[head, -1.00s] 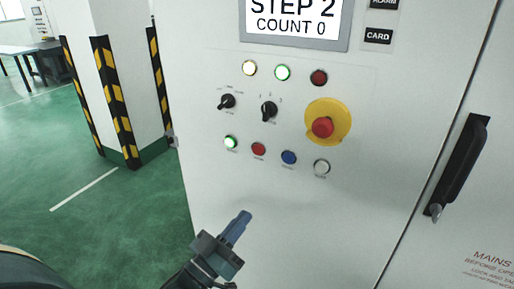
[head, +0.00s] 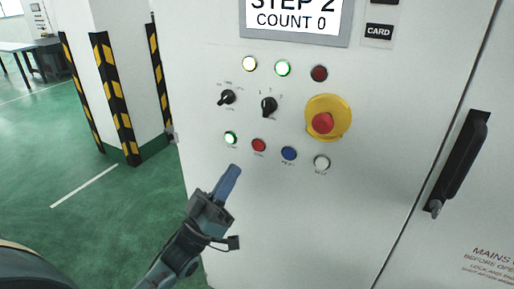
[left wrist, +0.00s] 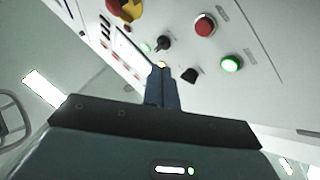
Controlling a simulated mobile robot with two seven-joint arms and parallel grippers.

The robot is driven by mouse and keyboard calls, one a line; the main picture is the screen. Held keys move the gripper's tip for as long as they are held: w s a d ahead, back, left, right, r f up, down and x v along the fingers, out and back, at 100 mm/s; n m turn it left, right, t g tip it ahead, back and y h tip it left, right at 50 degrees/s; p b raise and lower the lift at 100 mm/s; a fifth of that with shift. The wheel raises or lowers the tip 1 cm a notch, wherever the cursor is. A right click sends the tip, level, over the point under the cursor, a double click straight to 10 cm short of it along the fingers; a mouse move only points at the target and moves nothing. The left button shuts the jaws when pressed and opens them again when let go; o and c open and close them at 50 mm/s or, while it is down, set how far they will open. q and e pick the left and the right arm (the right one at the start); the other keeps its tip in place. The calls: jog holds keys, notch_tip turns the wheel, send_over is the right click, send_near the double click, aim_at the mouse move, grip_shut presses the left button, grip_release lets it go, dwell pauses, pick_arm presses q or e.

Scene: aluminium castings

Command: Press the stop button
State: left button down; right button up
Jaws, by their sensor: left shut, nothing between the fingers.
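The control panel on a white cabinet has a bottom row of small buttons. The red button (head: 258,145) sits second from left, between a lit green button (head: 231,138) and a blue button (head: 289,154); its label is too small to read. The red button also shows in the left wrist view (left wrist: 204,25). A large red mushroom button (head: 322,123) on a yellow plate is at upper right. My left gripper (head: 233,171) is shut and empty, its tips just below and left of the red button. Whether they touch the panel I cannot tell. My right gripper is out of view.
Two black rotary knobs (head: 269,106) and a row of lamps (head: 283,68) are above. The screen (head: 293,16) reads STEP 2, COUNT 0. A black door handle (head: 461,165) juts out at right. A striped pillar (head: 120,100) stands left, with green floor around.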

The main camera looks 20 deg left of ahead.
aim_at(258, 145)
pick_arm(q)
jog(key=w, duration=0.2)
jog(key=w+b, duration=0.1)
jog(key=w, duration=0.2)
jog(key=w+b, duration=0.1)
jog(key=w, duration=0.1)
jog(key=shift+w+d, duration=0.15)
jog(key=shift+d, duration=0.15)
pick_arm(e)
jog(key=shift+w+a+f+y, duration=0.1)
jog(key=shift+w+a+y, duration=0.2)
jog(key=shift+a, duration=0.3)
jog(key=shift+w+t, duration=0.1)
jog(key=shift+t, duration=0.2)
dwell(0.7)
pick_arm(q)
jog(key=shift+w+b, duration=0.1)
jog(key=shift+b, duration=0.25)
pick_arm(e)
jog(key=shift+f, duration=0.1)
pick_arm(q)
jog(key=shift+w, duration=0.3)
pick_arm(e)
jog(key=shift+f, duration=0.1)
